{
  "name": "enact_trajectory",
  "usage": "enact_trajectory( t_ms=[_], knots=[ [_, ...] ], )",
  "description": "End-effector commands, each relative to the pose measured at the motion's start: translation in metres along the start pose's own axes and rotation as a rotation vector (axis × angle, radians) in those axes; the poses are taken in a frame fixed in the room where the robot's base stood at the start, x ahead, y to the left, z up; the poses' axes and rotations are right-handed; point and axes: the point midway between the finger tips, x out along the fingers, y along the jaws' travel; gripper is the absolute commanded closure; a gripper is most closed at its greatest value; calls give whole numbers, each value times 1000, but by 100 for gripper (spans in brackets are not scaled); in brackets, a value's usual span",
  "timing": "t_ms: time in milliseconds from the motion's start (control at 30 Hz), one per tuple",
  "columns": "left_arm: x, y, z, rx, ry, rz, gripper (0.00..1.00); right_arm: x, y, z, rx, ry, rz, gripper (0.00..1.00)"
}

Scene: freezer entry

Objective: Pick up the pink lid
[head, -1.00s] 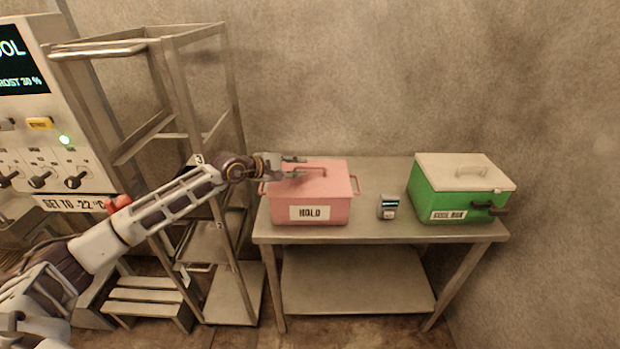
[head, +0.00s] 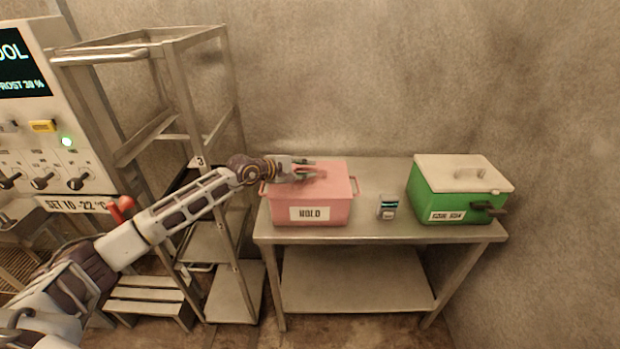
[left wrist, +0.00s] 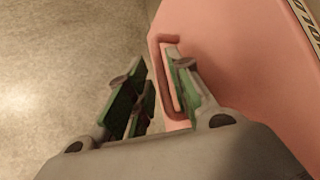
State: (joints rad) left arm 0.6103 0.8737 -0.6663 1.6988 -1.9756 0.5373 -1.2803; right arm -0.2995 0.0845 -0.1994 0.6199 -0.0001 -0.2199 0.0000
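The pink lid (head: 336,172) sits on the pink box (head: 341,211), which has a HOLD label on its front and stands at the left of the table. My left gripper (head: 308,170) reaches in from the left over the lid, at its handle, and covers much of that handle. In the left wrist view my left gripper (left wrist: 160,85) is open, and a pink loop handle (left wrist: 161,42) shows partly behind the right-hand finger. I cannot tell whether the fingers touch it. My right gripper is not in view.
The metal table (head: 383,176) also bears a small grey device (head: 388,207) and a green box (head: 430,198) with a pale lid (head: 445,166). A metal rack (head: 187,85) stands left, under my arm's reach. A control panel (head: 50,150) is at far left.

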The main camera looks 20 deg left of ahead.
Motion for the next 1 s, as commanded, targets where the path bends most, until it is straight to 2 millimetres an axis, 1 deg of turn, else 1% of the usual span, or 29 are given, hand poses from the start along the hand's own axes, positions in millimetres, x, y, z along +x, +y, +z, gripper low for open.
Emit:
enact_trajectory(
  t_ms=[100, 267, 400, 767, 800, 933, 1000],
  knots=[
    [9, 0, 0, -1, 0, -1, 79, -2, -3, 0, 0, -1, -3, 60],
    [16, 0, 1, 0, -1, 0, 79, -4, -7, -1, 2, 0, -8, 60],
    [17, 0, 0, 0, 0, -1, 79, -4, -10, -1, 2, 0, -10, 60],
    [17, -1, 0, 0, 0, -1, 79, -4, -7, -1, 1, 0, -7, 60],
    [17, -1, 0, 0, 0, -1, 81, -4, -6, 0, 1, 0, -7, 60],
    [17, -1, 0, 0, 0, -1, 98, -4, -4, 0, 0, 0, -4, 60],
    [17, -1, 0, 0, 0, -1, 100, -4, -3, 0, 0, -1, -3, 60]
  ],
)
